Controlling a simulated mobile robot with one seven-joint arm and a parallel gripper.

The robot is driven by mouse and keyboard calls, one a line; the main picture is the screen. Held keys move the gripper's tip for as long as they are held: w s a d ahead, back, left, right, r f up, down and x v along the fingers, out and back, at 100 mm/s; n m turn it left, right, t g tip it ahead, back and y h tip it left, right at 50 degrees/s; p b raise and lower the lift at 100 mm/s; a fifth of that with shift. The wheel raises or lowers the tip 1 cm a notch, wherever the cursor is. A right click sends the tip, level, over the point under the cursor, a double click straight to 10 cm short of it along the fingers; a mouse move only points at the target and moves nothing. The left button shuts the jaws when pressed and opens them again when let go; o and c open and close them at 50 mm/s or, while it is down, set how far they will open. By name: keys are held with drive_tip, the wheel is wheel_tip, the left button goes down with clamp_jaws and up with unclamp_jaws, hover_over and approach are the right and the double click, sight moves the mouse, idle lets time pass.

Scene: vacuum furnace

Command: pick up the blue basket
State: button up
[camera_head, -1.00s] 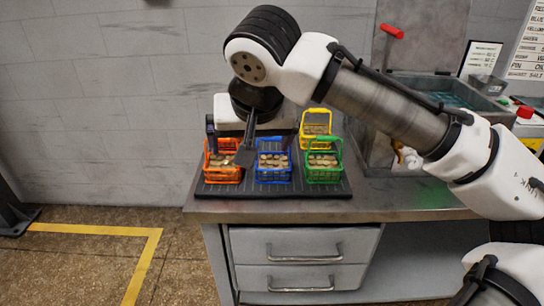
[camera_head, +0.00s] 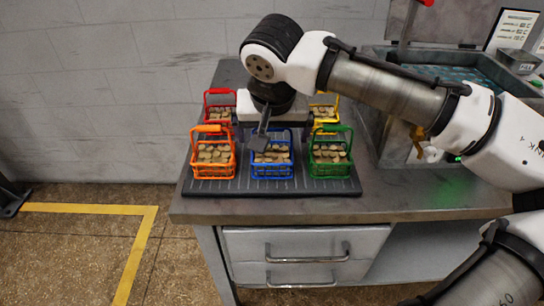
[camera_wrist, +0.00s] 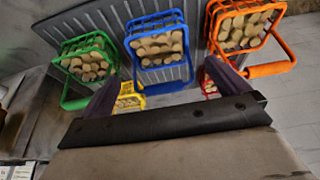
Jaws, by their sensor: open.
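The blue basket (camera_head: 272,172) stands in the front row on a dark ribbed mat (camera_head: 345,188), filled with small tan pieces. Its handle is partly hidden by my gripper in the head view. In the wrist view the blue basket (camera_wrist: 160,50) is at top centre, its raised handle pointing toward my gripper. My gripper (camera_head: 268,128) is above and just behind the blue basket, its fingers spread wide and empty. In the wrist view my gripper's fingers (camera_wrist: 165,88) lie either side of the blue handle; contact cannot be told.
An orange basket (camera_head: 213,172) stands left of the blue one and a green basket (camera_head: 330,170) right. Behind are a red basket (camera_head: 219,108) and a yellow basket (camera_head: 324,114). A metal basin (camera_head: 440,68) is at right. The bench front (camera_head: 260,208) is clear.

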sight(272, 152)
drive_tip(key=shift+s+p+x, duration=0.15)
drive_tip(key=shift+x, duration=1.4)
drive_tip(key=shift+s+p+x, duration=0.15)
drive_tip(key=shift+x, duration=1.35)
drive_tip(key=shift+f, duration=0.1)
drive_tip(key=shift+c, duration=0.3)
drive_tip(key=c, duration=1.2)
